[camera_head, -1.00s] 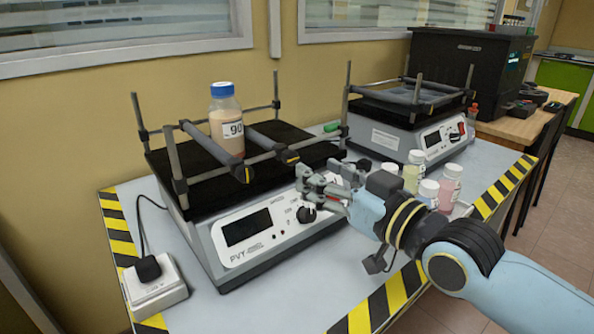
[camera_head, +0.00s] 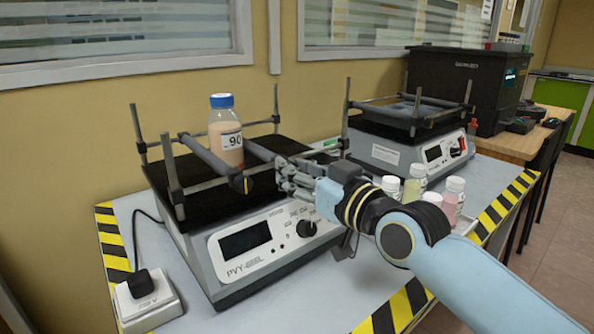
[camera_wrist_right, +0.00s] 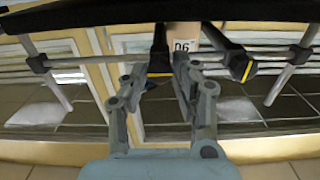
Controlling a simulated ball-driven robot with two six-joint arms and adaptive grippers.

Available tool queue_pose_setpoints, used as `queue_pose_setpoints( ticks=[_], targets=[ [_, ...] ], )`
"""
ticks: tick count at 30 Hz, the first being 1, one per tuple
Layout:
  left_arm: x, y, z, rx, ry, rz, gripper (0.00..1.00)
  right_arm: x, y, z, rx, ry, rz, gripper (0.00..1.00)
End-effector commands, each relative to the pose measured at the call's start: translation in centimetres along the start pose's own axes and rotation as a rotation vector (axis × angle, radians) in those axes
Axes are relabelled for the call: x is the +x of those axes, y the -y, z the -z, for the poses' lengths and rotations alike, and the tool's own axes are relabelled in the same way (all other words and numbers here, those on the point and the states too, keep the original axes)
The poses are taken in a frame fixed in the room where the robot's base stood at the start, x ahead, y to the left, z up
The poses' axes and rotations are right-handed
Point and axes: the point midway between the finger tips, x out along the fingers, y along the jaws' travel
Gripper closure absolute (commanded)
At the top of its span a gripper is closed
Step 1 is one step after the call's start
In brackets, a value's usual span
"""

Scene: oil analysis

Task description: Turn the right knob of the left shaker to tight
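The left shaker (camera_head: 243,262) stands on the table with a black platform and clamp bars. Its left bar knob (camera_head: 241,184), black with a yellow mark, shows in the head view. The right bar knob is hidden there behind my right gripper (camera_head: 287,178). The wrist view is upside down; it shows the right knob (camera_wrist_right: 159,66) between the fingers of my right gripper (camera_wrist_right: 160,74). The fingers are apart on either side of it; contact is not clear. The left knob (camera_wrist_right: 241,66) lies outside the fingers. My left gripper is not in view.
A bottle (camera_head: 225,134) labelled 90 with a blue cap stands between the clamp bars. A second shaker (camera_head: 400,150) stands behind to the right. Several small white-capped bottles (camera_head: 414,182) stand beside my right arm. A power socket (camera_head: 146,300) is at the front left.

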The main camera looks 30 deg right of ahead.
Motion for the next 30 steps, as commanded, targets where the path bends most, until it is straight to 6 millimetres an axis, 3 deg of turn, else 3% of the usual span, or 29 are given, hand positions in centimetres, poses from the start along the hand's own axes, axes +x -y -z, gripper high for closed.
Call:
queue_pose_setpoints(
  ticks=[4, 16, 30],
  targets=[
    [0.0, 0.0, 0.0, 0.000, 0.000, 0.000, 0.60, 0.0, 0.0, 0.0, 0.000, 0.000, 0.000, 1.00],
    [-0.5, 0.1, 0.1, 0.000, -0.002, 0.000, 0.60, 0.0, 0.0, 0.1, 0.073, 0.001, 0.000, 1.00],
    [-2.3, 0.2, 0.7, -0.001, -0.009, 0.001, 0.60, 0.0, -0.1, 0.1, 0.461, 0.001, 0.000, 1.00]
  ],
)
